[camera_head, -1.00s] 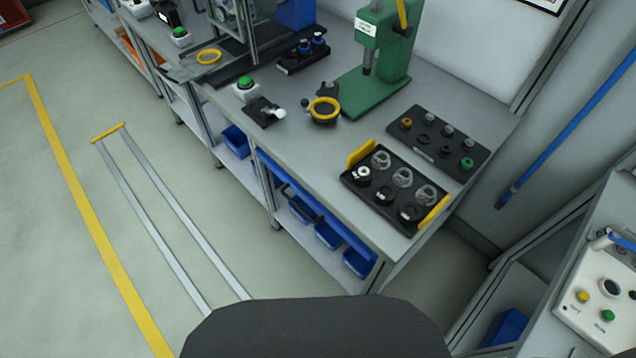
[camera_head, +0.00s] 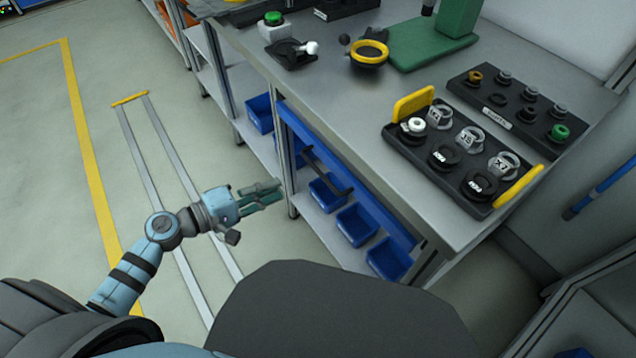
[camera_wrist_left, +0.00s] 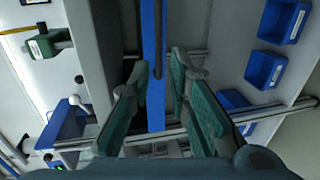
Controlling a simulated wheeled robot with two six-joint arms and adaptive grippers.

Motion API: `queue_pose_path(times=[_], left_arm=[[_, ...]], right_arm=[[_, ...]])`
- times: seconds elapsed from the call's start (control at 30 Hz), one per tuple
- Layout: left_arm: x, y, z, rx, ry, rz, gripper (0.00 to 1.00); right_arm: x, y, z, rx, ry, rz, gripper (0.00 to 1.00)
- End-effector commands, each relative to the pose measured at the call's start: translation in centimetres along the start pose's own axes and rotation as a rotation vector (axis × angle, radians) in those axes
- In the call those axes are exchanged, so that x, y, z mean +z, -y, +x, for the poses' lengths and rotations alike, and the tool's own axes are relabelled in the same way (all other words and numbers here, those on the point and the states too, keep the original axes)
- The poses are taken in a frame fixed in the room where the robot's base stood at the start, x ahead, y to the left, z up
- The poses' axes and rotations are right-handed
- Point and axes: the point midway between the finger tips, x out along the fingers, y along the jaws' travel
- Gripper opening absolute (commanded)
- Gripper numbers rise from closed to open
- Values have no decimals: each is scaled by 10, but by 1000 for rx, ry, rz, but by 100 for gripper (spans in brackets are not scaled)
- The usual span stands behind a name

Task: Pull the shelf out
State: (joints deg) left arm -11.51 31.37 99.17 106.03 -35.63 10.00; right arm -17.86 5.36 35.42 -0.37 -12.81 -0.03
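The shelf is under the workbench, with a long blue front rail (camera_head: 375,204) and a black bar handle (camera_head: 325,172) on it. Blue bins stand behind and below the rail. My left gripper (camera_head: 272,190) is left of the handle, apart from it, with its teal fingers pointing toward the rail. In the left wrist view the blue rail (camera_wrist_left: 153,30) runs upright between the spread fingers of the left gripper (camera_wrist_left: 160,66), which hold nothing. Whether the fingers are level with the handle is hard to tell there. My right gripper is out of view.
The workbench top (camera_head: 330,95) carries a black tray (camera_head: 435,175) with yellow grips, a second black tray (camera_head: 470,90) and a green press (camera_head: 440,40). Bench legs stand beside the shelf. The floor (camera_head: 60,170) to the left is clear, with painted lines.

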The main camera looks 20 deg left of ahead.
Motion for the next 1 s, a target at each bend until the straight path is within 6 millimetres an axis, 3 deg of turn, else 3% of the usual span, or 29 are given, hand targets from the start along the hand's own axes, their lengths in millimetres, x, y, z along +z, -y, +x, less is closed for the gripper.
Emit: queue_pose_path(times=[0.13,0.3,0.5,0.67,0.9,1.0], left_arm=[[-1,-6,34,6,-3,-3,18],[0,-4,85,2,-2,-5,18],[-1,-2,121,-1,-3,-3,18],[0,-2,132,-3,-3,-1,18],[0,-2,133,-4,-3,-1,18],[0,-2,133,-4,-3,-1,5]], right_arm=[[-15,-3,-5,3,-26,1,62],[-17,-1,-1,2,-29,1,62],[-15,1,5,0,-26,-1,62],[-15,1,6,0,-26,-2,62],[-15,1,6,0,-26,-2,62],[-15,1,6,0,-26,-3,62]])
